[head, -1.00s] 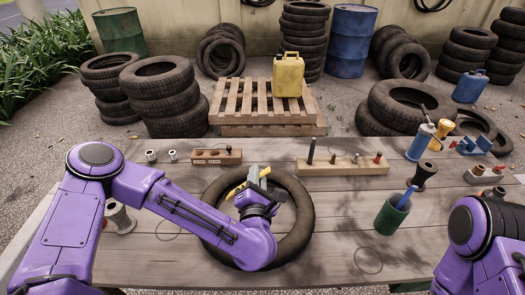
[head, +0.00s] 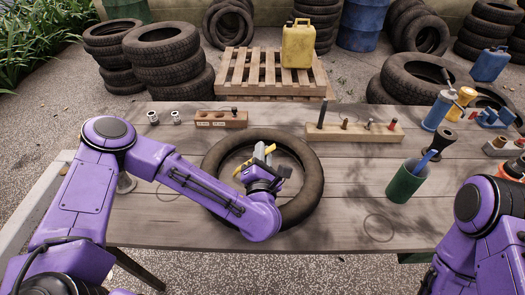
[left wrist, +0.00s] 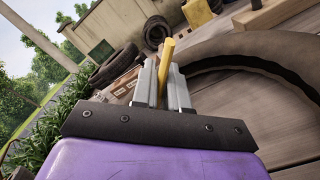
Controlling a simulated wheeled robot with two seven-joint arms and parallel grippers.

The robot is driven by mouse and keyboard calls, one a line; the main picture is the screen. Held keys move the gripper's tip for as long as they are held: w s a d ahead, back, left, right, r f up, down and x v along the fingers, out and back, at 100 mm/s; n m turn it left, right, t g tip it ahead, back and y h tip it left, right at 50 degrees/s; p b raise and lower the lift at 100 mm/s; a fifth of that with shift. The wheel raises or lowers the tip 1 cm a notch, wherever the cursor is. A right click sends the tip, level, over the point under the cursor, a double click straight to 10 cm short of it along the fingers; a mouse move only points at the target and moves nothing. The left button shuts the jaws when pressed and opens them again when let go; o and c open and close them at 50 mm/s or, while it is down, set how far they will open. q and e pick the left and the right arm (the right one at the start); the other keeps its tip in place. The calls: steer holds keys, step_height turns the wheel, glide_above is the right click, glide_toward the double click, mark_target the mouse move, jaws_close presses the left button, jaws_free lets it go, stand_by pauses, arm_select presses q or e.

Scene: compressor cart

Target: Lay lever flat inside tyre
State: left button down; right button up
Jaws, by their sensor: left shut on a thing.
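The tyre (head: 312,190) lies flat on the wooden workbench, and its rim also shows in the left wrist view (left wrist: 270,42). My left gripper (head: 262,154) is over the tyre's open middle, shut on the yellow lever (head: 241,169). In the left wrist view the lever (left wrist: 166,62) stands out between the two grey fingers. The fingers hide part of it. I cannot tell whether the lever touches the bench or the tyre. My right arm shows at the right edge of the head view, with its gripper out of sight.
A wooden block with pegs (head: 350,136) and a smaller block (head: 221,119) stand behind the tyre. A green cup (head: 405,182) and a blue-bodied tool (head: 438,111) stand to the right. The bench (head: 340,220) is clear in front right of the tyre.

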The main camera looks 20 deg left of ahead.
arm_select(q)
steer(key=shift+f, duration=0.35)
steer(key=c, duration=1.1)
jaws_free()
step_height(320, 180, up, 3)
steer(key=shift+r, duration=0.1)
steer(key=s+d+r+p, duration=0.1)
steer(key=s+r+p, duration=0.1)
steer(key=s+r, duration=0.1)
steer(key=s+d+r+p, duration=0.1)
steer(key=s+r+p, duration=0.2)
steer(key=s, duration=0.3)
steer(key=s+d+r+p, duration=0.1)
steer(key=s+r+p, duration=0.1)
steer(key=s+r, duration=0.2)
steer(key=shift+s+d+p, duration=0.3)
steer(key=shift+d+p, duration=0.1)
steer(key=shift+f, duration=0.1)
